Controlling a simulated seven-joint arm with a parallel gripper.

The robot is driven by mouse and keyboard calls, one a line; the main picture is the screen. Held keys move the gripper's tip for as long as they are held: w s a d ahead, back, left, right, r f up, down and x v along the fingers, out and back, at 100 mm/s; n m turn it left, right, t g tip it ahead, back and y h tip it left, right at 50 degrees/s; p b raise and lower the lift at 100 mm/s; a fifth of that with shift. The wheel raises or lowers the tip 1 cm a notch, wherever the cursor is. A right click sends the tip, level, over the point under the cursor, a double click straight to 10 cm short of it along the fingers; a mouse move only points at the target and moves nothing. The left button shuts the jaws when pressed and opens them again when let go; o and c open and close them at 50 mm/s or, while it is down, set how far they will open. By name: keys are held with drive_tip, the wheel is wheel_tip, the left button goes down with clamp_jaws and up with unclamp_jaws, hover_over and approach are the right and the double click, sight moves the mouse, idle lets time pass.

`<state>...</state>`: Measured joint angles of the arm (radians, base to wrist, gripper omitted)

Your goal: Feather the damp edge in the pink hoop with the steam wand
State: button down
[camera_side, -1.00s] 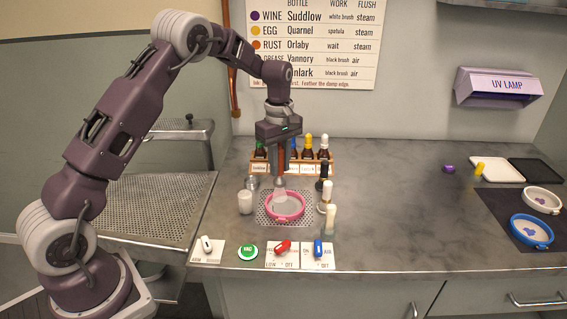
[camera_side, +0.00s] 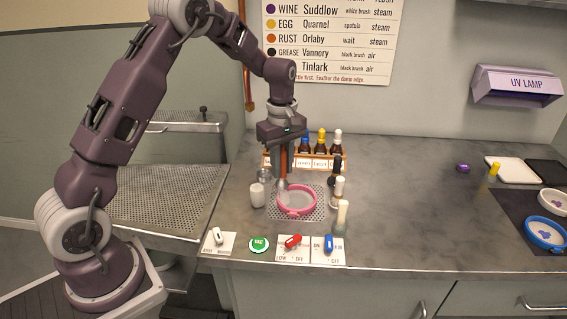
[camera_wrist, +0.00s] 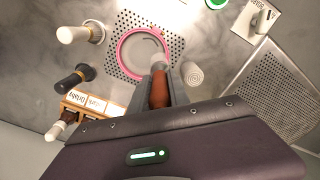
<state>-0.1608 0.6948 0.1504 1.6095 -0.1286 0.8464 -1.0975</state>
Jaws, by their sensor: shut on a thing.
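My gripper (camera_side: 284,148) is shut on the steam wand (camera_side: 283,166), which points down with its grey nozzle at the left rim of the pink hoop (camera_side: 298,215). In the wrist view, the wand's brown handle (camera_wrist: 159,92) sits between my fingers (camera_wrist: 160,100), and its nozzle overlaps the near edge of the pink hoop (camera_wrist: 119,58). Pale cloth fills the hoop, with a faint grey curved mark (camera_wrist: 153,42) on it. Whether the nozzle touches the cloth is unclear. The hoop lies on a perforated plate (camera_side: 320,207).
A bottle rack (camera_side: 320,160) is behind. Red (camera_side: 292,241) and blue (camera_side: 329,243) switches are in front.

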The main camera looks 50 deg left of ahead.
drive_tip(key=shift+s+d, duration=0.3)
drive_tip(key=shift+d, duration=0.25)
drive_tip(key=shift+s+d, duration=0.25)
drive_tip(key=shift+d, duration=0.3)
drive_tip(key=w+d, duration=0.3)
drive_tip(key=w, duration=0.3)
drive_tip(key=shift+w+d, duration=0.2)
drive_tip(key=shift+w, duration=0.2)
idle(0.6)
drive_tip(key=shift+r, duration=0.1)
wheel_tip(320, 180, up, 7)
idle(0.5)
